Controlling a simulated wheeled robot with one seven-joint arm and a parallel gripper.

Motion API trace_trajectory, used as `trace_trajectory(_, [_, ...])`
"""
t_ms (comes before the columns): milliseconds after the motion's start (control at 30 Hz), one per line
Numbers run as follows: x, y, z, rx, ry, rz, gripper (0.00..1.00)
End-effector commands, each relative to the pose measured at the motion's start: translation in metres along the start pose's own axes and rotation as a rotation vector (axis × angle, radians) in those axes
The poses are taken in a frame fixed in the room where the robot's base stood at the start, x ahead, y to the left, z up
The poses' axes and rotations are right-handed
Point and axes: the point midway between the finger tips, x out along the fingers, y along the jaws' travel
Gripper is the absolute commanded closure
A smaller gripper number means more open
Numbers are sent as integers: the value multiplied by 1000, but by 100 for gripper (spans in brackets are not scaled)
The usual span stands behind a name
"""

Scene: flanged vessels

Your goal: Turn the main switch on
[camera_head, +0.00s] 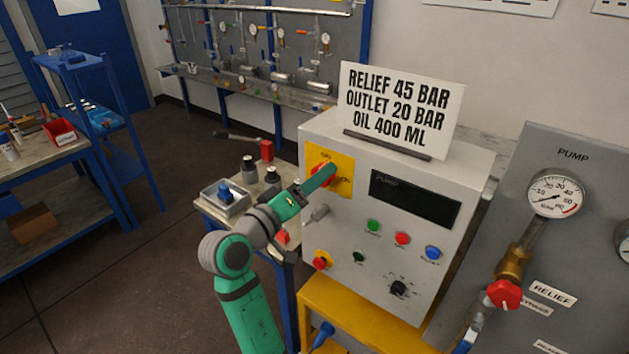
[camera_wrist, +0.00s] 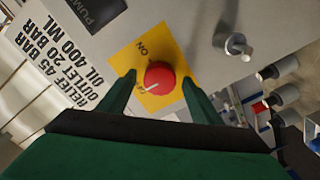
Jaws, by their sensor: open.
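The main switch is a red rotary knob (camera_wrist: 159,77) on a yellow plate (camera_wrist: 147,50) at the upper left of the grey control box (camera_head: 345,234). In the wrist view its pale pointer line lies toward the plate's OFF-side lettering, away from the ON mark, though that lettering is partly hidden. My gripper (camera_wrist: 157,85) is open, with one green finger on each side of the knob. I cannot tell whether the fingers touch it. In the head view my gripper (camera_head: 326,175) covers much of the knob and plate.
Below the switch are green, red and blue buttons (camera_head: 402,239), a black selector (camera_head: 398,288) and a red stop button (camera_head: 320,263). A dark display (camera_head: 414,199) is to the right. A sign (camera_head: 400,108) stands on the box. A small bench with bottles (camera_head: 249,168) stands left.

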Motion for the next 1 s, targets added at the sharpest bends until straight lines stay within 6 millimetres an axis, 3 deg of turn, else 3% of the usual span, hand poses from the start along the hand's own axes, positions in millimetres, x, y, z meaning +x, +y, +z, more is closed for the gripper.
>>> trace_trajectory(67, [0,0,0,0,0,0,41])
trace_trajectory(233, [0,0,0,0,0,0,80])
trace_trajectory(267, [0,0,0,0,0,0,83])
trace_trajectory(667, [-1,-1,-1,63,2,-2,82])
trace_trajectory(1000, [-2,-1,-1,317,2,-3,82])
